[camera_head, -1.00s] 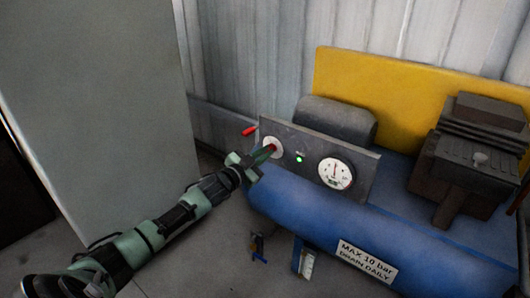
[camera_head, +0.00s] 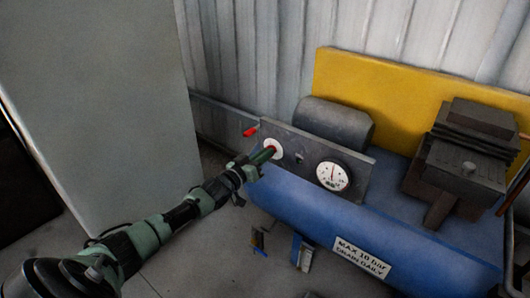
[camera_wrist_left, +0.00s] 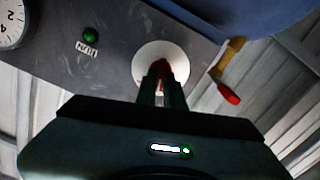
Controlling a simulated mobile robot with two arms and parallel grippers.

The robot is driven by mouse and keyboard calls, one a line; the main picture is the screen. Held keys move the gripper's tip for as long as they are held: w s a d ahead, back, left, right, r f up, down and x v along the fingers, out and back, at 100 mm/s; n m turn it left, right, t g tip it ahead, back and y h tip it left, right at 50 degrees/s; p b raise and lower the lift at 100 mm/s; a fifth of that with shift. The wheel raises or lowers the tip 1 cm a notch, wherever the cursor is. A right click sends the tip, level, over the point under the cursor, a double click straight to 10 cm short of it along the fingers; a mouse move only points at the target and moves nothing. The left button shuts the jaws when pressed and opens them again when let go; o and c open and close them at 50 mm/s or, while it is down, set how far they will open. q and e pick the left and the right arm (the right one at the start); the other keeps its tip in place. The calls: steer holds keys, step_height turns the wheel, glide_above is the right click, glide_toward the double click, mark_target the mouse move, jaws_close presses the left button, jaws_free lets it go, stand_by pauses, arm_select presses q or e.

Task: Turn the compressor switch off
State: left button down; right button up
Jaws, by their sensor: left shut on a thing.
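The compressor switch is a red knob (camera_head: 272,149) on a white round plate at the left end of the grey panel (camera_head: 350,193). My left gripper (camera_head: 267,153) reaches in from the left and is shut on the knob, hiding most of it. In the left wrist view the red knob (camera_wrist_left: 163,68) shows between the two fingers, in front of the white plate (camera_wrist_left: 180,56). A small lamp (camera_head: 299,157) right of the switch looks dark in the head view; in the wrist view the lamp (camera_wrist_left: 90,34) is a dull green. My right gripper is out of view.
A pressure gauge (camera_head: 333,176) sits on the panel right of the lamp. A red-handled valve (camera_head: 250,132) sticks out beyond the panel's left end. The blue tank (camera_head: 300,211) lies below. A grey cabinet (camera_head: 100,110) stands at left, with bare floor between.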

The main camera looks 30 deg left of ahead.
arm_select(q)
steer(key=shift+f+n, duration=0.1)
steer(key=shift+n, duration=1)
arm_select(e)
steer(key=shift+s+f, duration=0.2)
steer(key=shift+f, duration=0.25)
arm_select(q)
steer(key=c, duration=1.5)
jaws_free()
steer(key=shift+s, duration=0.1)
